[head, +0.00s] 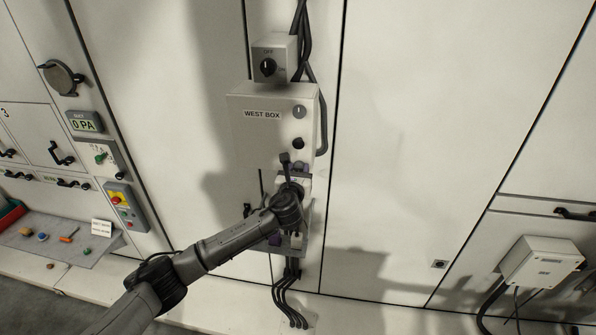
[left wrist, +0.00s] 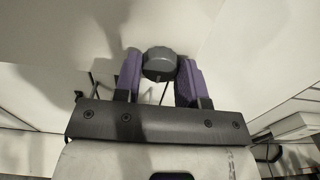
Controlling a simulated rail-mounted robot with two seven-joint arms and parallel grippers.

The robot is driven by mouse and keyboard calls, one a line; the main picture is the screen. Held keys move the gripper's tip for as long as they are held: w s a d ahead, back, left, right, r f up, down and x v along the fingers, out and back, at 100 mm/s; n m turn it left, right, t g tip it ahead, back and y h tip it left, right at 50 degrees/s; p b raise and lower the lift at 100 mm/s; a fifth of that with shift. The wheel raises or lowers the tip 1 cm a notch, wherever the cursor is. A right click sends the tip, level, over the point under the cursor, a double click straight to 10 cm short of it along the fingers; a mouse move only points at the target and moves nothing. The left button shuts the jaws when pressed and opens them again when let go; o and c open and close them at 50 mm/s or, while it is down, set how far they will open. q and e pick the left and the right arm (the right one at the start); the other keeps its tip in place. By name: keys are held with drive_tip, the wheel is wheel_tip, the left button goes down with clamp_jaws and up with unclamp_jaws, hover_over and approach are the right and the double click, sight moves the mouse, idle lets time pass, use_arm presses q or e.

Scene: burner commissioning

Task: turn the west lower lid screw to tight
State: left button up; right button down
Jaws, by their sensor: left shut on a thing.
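The west box (head: 250,135) is a pale cabinet labelled WEST BOX on the wall in the head view. My left gripper (head: 297,170) is at the lower right of its front. In the left wrist view my left gripper (left wrist: 160,80) has its two purple pads on either side of a round dark grey screw head (left wrist: 159,63), shut on it. It appears to be the west lower lid screw; a small pointed mark shows on its lower edge. My right gripper is in neither view.
Above the box is a small OFF switch box (head: 275,60). A grey knob (head: 299,110) and a black knob (head: 298,143) are on the box's right side. Black cables (head: 290,305) hang below.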

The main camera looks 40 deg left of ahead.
use_arm(q)
drive_tip(key=shift+c, duration=1.3)
